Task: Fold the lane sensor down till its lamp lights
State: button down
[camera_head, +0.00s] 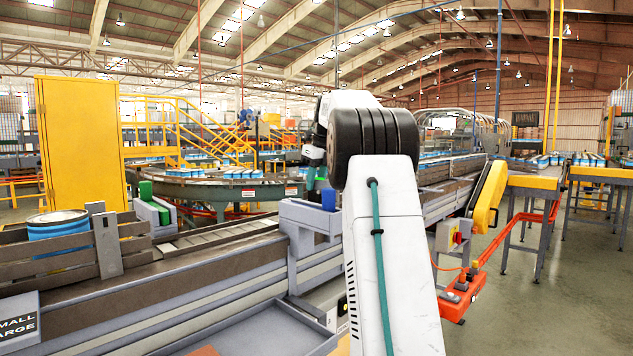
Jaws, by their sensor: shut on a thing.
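My gripper (313,178) shows only in part, pointing down just left of my white arm's black joint, over the conveyor lane. It is shut on a small part, seemingly of the lane sensor, at a grey housing (306,222) with a blue face on the lane's side. The held part is small and mostly hidden by the gripper and my arm, so its angle cannot be told. No lit lamp can be made out.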

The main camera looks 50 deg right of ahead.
jog(key=c, duration=1.3)
grip_release()
jog(key=v, duration=0.7)
jog(key=shift+s+r, duration=0.1)
jog(key=shift+r, duration=0.3)
